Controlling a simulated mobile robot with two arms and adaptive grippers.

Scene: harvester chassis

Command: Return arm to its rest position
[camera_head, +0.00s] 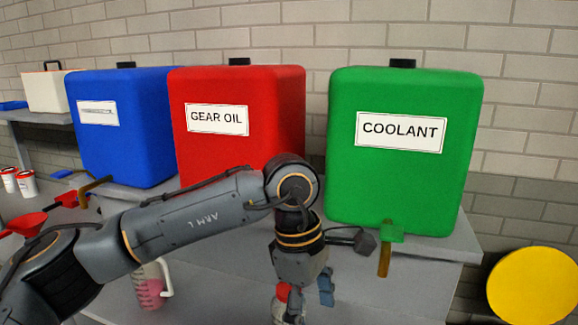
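My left arm (185,215), marked ARM L, reaches in from the left and bends down at its wrist. My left gripper (302,300) points down at the bottom centre, in front of the grey shelf and below the gap between the red and green tanks. Its fingertips run close to the bottom edge, and whether they are open or shut is unclear. A small red piece (283,291) shows beside the fingers; I cannot tell if it is touched. My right gripper is out of view.
Blue (120,150), red GEAR OIL (240,90) and green COOLANT (400,185) tanks stand on a grey shelf (450,244). A clear jug (150,288) with pink liquid is below my forearm. Red funnels (27,223) lie left. A yellow disc (535,287) is at right.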

